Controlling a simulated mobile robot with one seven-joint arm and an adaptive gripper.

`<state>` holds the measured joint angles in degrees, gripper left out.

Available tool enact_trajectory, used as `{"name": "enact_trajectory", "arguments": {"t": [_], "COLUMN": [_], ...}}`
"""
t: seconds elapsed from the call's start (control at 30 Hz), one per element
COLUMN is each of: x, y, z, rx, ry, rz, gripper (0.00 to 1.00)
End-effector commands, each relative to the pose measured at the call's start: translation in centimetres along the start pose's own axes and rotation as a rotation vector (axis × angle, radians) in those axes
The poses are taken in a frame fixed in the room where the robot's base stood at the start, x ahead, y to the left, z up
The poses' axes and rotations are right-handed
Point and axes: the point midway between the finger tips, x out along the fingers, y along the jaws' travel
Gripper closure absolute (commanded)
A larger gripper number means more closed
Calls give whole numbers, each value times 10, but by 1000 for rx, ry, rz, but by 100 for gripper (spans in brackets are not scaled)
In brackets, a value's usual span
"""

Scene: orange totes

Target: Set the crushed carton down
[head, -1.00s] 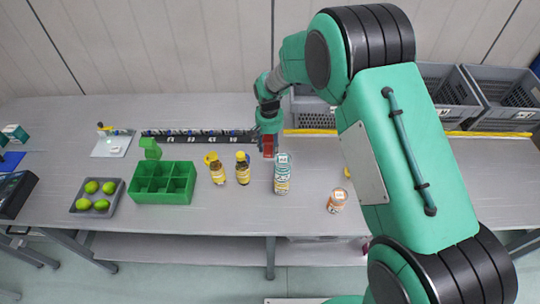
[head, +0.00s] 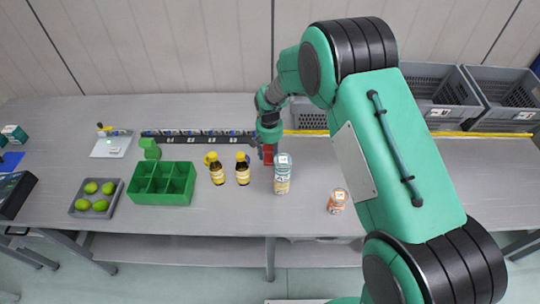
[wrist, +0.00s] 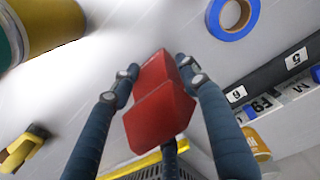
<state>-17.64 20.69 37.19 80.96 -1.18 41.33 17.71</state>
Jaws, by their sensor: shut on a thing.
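The crushed carton (head: 268,153) is a small red, creased box. It hangs at the end of my gripper (head: 267,144), just behind and left of a tall pale canister. In the wrist view the carton (wrist: 158,108) sits between the two dark fingers of my gripper (wrist: 158,78), which are shut on its sides. The carton looks tilted there. I cannot tell whether its underside touches the grey table (head: 235,215).
The tall canister (head: 282,178) stands close by, with two brown bottles (head: 242,171) left of it and an orange-labelled jar (head: 337,201) to the right. A green divided box (head: 163,184) is further left. A numbered rail (head: 195,137) runs behind. Blue tape (wrist: 232,18) lies near the carton.

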Motion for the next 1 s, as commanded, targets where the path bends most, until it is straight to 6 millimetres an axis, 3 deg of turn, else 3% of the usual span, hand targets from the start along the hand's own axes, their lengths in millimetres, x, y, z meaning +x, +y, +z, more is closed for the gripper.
{"name": "enact_trajectory", "arguments": {"t": [0.23, 0.27, 0.33, 0.77, 1.0], "x": [4, 3, 3, -1, -21], "y": [0, 0, 0, 0, 0], "z": [0, 0, 0, 0, -1], "rx": [0, 0, 0, 0, 0], "ry": [-1, 0, 0, 0, 1], "rz": [0, 0, 0, 0, 0], "gripper": [73, 49, 36, 36, 36]}}
